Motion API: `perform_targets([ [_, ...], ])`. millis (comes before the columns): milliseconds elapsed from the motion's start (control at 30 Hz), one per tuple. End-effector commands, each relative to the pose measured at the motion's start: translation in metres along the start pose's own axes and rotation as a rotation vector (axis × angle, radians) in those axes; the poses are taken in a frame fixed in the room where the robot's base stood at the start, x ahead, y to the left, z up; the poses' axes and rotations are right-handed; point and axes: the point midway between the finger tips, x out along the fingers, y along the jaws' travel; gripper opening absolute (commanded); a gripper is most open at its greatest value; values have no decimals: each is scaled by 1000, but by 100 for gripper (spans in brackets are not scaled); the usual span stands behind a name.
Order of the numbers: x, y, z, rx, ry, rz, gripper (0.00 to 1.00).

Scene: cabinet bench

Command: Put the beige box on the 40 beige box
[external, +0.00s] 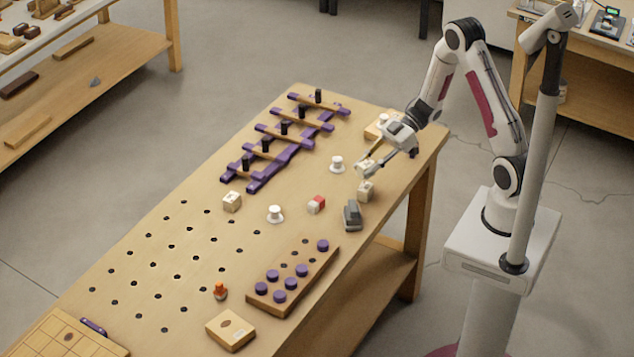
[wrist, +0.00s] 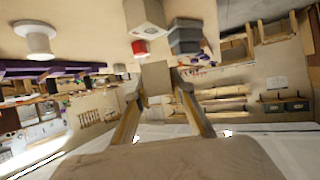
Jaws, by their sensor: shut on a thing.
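My gripper (external: 371,162) is shut on a small beige box (external: 364,168), held just above the table's right part. In the wrist view the held beige box (wrist: 156,78) sits between the two fingertips (wrist: 158,92). A second beige box (external: 365,191) stands on the table just in front of the held one; a beige box also shows beyond the fingers in the wrist view (wrist: 143,14). A third beige box (external: 232,202) with small markings stands farther left. I cannot read a 40 on any of them.
Near the gripper are white spools (external: 337,164) (external: 275,214), a red and white cube (external: 316,204) and a dark grey block (external: 352,215). A purple rack (external: 285,143) lies behind, and a pegboard with purple knobs (external: 293,277) lies in front. The table edge is close on the right.

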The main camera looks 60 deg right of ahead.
Motion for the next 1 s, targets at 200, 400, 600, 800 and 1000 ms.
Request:
perform_targets([
  [200, 1, 0, 2, 1, 0, 0, 0],
  [400, 8, 0, 16, 3, 0, 0, 0],
  [600, 15, 0, 32, 1, 0, -1, 0],
  [800, 18, 0, 37, 0, 0, 1, 0],
  [1000, 18, 0, 37, -1, 0, 1, 0],
])
